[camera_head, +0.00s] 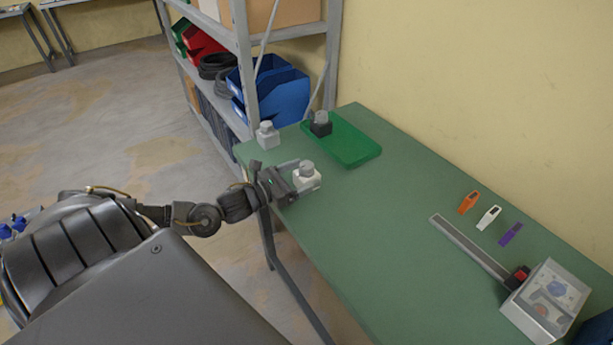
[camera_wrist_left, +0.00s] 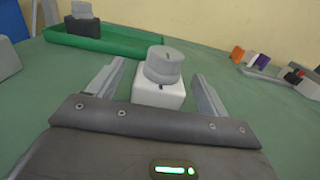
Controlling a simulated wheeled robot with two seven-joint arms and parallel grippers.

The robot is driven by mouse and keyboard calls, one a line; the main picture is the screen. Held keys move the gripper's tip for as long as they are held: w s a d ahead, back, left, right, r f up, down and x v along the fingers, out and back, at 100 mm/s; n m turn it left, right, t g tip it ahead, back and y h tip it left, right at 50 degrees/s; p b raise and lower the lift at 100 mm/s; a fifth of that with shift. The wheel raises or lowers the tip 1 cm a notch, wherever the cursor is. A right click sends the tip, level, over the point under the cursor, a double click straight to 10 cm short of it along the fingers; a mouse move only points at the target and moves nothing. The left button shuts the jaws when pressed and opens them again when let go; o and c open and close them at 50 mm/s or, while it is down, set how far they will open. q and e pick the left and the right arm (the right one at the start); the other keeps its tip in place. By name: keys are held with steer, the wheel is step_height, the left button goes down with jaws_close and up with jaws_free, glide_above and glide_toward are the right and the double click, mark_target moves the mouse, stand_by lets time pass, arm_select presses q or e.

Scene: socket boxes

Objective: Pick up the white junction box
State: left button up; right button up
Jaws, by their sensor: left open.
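A white junction box (camera_head: 310,184) with a round grey top stands upright on the green table near its left edge. It also shows in the left wrist view (camera_wrist_left: 158,94). My left gripper (camera_head: 297,178) is open at the box, its fingers on either side of it. In the left wrist view, green table shows between the box and each finger of the gripper (camera_wrist_left: 159,70), so the fingers look apart from it. The box's lower front is partly hidden by the gripper body. My right gripper is not in view.
A light grey box (camera_head: 267,139) stands at the table's far corner. A green tray (camera_head: 352,148) holds a black box (camera_head: 320,128). Colored tags (camera_head: 488,217), a grey rail (camera_head: 468,248) and a clear-lidded case (camera_head: 545,302) lie right. The table's middle is clear.

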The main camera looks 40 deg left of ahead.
arm_select(q)
steer(key=shift+x, duration=1)
steer(key=c, duration=1.2)
steer(key=shift+o, duration=0.2)
steer(key=shift+r, duration=0.2)
